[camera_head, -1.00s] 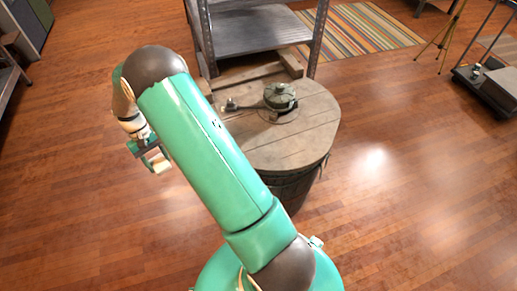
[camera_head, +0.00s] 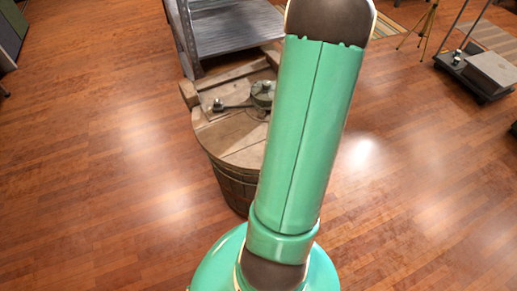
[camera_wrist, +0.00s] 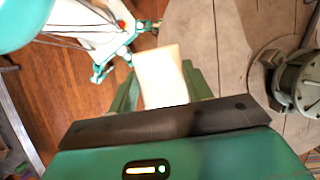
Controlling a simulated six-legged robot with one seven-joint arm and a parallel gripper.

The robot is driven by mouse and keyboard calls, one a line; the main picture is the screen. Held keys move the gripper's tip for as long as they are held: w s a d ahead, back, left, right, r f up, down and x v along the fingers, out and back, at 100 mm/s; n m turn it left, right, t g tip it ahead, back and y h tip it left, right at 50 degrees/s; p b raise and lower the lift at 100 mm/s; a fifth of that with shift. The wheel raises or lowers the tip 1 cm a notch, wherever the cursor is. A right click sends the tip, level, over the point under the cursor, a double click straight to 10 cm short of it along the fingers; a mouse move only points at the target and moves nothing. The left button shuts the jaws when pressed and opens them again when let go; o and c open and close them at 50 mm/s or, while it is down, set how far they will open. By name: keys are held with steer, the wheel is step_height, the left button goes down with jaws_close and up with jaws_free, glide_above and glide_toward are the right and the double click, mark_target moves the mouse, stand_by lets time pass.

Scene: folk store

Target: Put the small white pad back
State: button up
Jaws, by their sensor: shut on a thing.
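The small white pad (camera_wrist: 161,70) is held between the green fingers of my gripper (camera_wrist: 160,88) in the wrist view. My gripper is shut on it, and the pad sticks out past the fingers. In the wrist view the pad appears over the left edge of the wooden barrel top (camera_wrist: 225,45); its height above it is hard to tell. In the head view my arm hides the gripper, the pad and the right part of the barrel top (camera_head: 232,145).
A green round metal device (camera_wrist: 301,82) sits on the barrel top; it also shows in the head view (camera_head: 262,93), partly behind my arm. A grey metal shelf (camera_head: 235,30) stands behind the barrel. A low cart with a box (camera_head: 492,70) is at the right. Wooden floor lies open left.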

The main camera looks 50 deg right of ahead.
steer(key=shift+s+d+r+m+t, duration=0.15)
steer(key=shift+s+m, duration=0.2)
steer(key=shift+s, duration=0.25)
steer(key=shift+s+d+f+m+t, duration=0.15)
steer(key=shift+s+m, duration=0.2)
steer(key=shift+s, duration=0.25)
steer(key=w+a+f, duration=0.2)
steer(key=w+f, duration=0.2)
steer(key=w, duration=0.4)
glide_above(256, 150)
steer(key=s+d, duration=0.1)
steer(key=f, duration=0.5)
steer(key=shift+d+f, duration=0.15)
steer(key=shift+d, duration=0.05)
steer(key=shift+w+f, duration=0.15)
steer(key=shift+f, duration=1.55)
steer(key=shift+f, duration=0.1)
steer(key=o, duration=0.9)
steer(key=shift+o, duration=0.2)
steer(key=v, duration=1.2)
